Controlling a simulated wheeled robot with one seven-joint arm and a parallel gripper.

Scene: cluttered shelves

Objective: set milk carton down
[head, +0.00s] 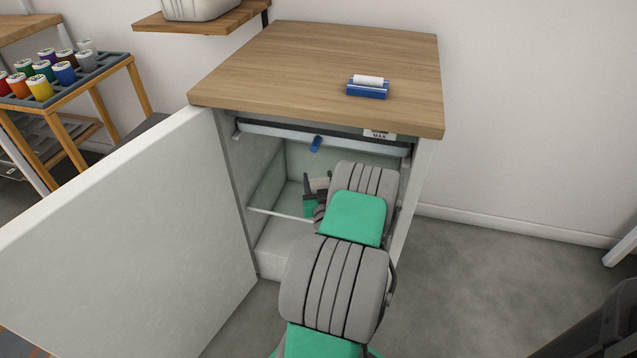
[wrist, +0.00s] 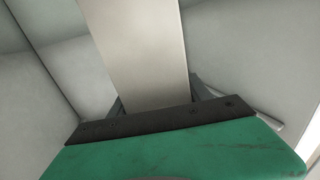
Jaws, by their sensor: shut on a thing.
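The milk carton (wrist: 138,45) shows in the wrist view as a long plain pale face reaching up from between the fingers. My gripper (wrist: 160,100) is shut on it, with the fingers mostly hidden behind the green and black palm. In the head view my gripper (head: 308,190) is inside the open fridge (head: 277,165), near the front edge of its shelf (head: 275,212). The carton is mostly hidden there by my arm. Whether its base touches a surface cannot be told.
The white fridge door (head: 130,235) stands wide open to the left. A blue knob (head: 316,143) hangs under the fridge ceiling. A blue and white item (head: 367,88) lies on the wooden top (head: 310,60). A rack of coloured spools (head: 65,72) stands far left.

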